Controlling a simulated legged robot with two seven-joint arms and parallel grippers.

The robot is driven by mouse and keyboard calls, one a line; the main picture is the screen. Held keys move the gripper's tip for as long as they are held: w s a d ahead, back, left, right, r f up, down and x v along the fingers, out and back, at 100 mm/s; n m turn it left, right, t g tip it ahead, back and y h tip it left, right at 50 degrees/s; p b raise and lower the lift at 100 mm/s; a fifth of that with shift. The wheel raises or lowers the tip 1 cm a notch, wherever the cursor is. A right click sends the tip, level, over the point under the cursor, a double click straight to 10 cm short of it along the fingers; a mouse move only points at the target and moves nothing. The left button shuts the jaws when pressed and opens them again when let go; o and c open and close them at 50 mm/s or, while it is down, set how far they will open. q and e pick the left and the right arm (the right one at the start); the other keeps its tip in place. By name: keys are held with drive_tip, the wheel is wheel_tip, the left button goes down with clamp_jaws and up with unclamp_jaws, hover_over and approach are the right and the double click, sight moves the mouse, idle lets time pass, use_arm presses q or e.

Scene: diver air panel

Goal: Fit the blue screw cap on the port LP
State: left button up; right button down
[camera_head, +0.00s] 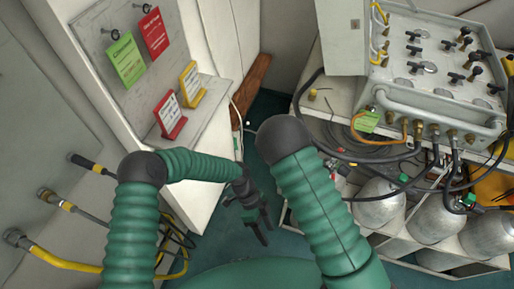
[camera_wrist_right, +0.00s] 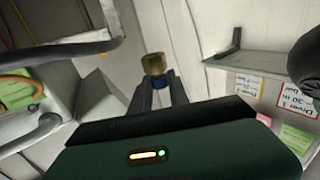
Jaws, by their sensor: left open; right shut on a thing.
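In the head view, the right gripper and cap are hidden behind my right arm. My left gripper (camera_head: 257,220) is open and empty, low over the floor in the middle. The grey air panel (camera_head: 436,78) stands at the upper right with brass fittings along its front. I cannot tell which is port LP.
Hoses and grey cylinders (camera_head: 437,218) crowd the rack below the panel. A board with green (camera_head: 125,60) and red (camera_head: 153,33) tags is at upper left, with card stands on its shelf. The floor between is clear.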

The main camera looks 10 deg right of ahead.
use_arm(q)
drive_tip(key=w+d+r+n+t+h, duration=0.1)
drive_tip(key=w+r+t+h, duration=0.1)
drive_tip(key=w+r+h, duration=0.75)
drive_tip(key=w+d+r+n+t+h, duration=0.1)
drive_tip(key=w+r+h, duration=0.5)
drive_tip(key=w, duration=0.6)
drive_tip(key=r+x, duration=0.1)
drive_tip(key=x, duration=1)
drive_tip(key=shift+d+n+y, duration=0.3)
drive_tip(key=shift+d+y, duration=0.05)
drive_tip(key=shift+y, duration=0.1)
drive_tip(key=shift+s, duration=0.15)
drive_tip(key=shift+a, duration=0.15)
drive_tip(key=c, duration=0.4)
clamp_jaws()
